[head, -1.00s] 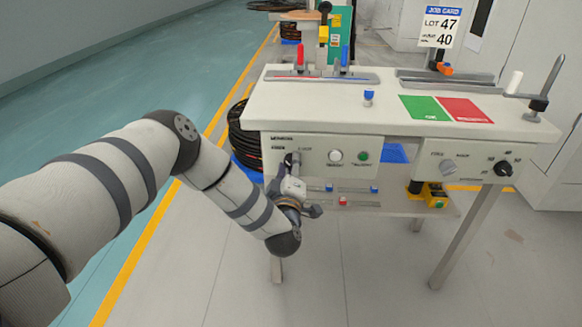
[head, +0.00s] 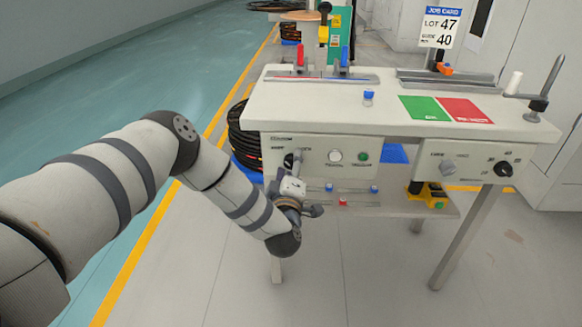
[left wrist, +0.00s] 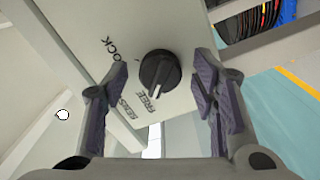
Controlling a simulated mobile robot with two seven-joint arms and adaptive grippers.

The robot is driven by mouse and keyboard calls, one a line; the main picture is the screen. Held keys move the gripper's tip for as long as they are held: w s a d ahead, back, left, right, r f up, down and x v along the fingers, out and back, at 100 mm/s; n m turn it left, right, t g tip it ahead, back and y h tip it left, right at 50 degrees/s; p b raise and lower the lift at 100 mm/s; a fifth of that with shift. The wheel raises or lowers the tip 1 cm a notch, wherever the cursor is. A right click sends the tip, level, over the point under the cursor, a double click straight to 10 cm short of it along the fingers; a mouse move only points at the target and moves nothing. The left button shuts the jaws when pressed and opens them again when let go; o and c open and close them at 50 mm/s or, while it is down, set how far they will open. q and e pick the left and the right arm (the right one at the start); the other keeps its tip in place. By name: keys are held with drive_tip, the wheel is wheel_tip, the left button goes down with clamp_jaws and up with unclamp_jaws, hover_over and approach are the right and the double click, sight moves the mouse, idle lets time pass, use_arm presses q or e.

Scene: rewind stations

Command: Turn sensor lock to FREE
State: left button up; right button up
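The sensor lock knob (left wrist: 160,72) is black and round with a white pointer line. In the left wrist view it sits on a pale panel printed LOCK and FREE, and its line points down toward the word FREE. In the head view the knob (head: 288,160) shows dark at the left of the bench's front panel. My left gripper (left wrist: 158,75) is open, one finger on each side of the knob with gaps between. In the head view my left gripper (head: 291,182) is just in front of the panel. My right gripper is out of view.
The bench (head: 330,105) has a white and a green button (head: 363,156) right of the knob. Another black dial (head: 503,168) is at the panel's right end. A lower shelf (head: 395,207) lies beneath. Floor in front is free.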

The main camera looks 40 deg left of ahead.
use_arm(q)
drive_tip(key=v, duration=1.2)
drive_tip(key=shift+a, duration=0.1)
